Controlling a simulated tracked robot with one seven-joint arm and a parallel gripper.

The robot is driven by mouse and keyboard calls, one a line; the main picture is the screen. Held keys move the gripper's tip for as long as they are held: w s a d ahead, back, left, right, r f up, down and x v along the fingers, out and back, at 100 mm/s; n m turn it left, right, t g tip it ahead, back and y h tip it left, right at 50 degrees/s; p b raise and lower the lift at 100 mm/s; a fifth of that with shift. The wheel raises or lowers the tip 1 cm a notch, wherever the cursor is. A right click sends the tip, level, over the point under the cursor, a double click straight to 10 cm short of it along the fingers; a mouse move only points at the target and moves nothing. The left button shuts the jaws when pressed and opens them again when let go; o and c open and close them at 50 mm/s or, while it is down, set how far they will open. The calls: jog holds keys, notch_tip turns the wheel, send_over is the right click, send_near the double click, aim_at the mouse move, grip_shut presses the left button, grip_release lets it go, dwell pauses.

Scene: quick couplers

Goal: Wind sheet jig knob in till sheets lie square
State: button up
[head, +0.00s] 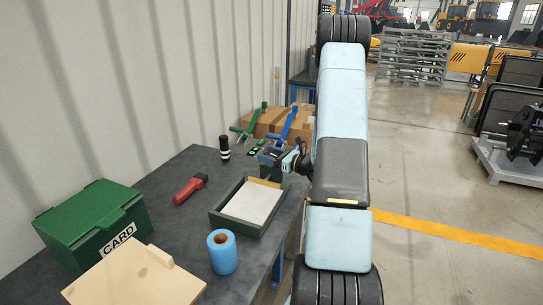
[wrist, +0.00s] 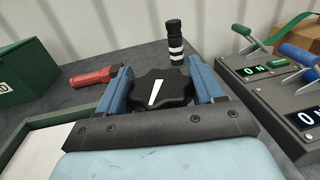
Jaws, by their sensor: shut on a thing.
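The sheet jig (head: 217,216) is a green open-topped tray on the dark bench. White sheets (head: 252,203) lie in it; from here I cannot tell if their edges are even. A tan block (head: 265,182) stands at the tray's far end. In the wrist view, the black lobed knob (wrist: 162,93) with a white pointer line sits between the two blue fingers of my gripper (wrist: 163,88), which is shut on it. The pointer tilts slightly right of straight up. In the head view, my gripper (head: 277,155) is at the tray's far end and hides the knob.
A green CARD box (head: 95,222), a tan board (head: 135,278), a blue roll (head: 222,252) and a red torch (head: 190,188) lie around the tray. A black-and-white cylinder (head: 224,147) stands behind. Lever units with green (wrist: 250,38) and blue (wrist: 298,54) handles are right of the knob.

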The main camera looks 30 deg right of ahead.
jog(key=shift+d, duration=0.1)
jog(key=o, duration=1)
jog(key=shift+c, duration=0.2)
jog(key=v, duration=1.3)
jog(key=shift+s+d, duration=0.15)
jog(key=shift+s, duration=0.1)
jog(key=shift+f, duration=0.1)
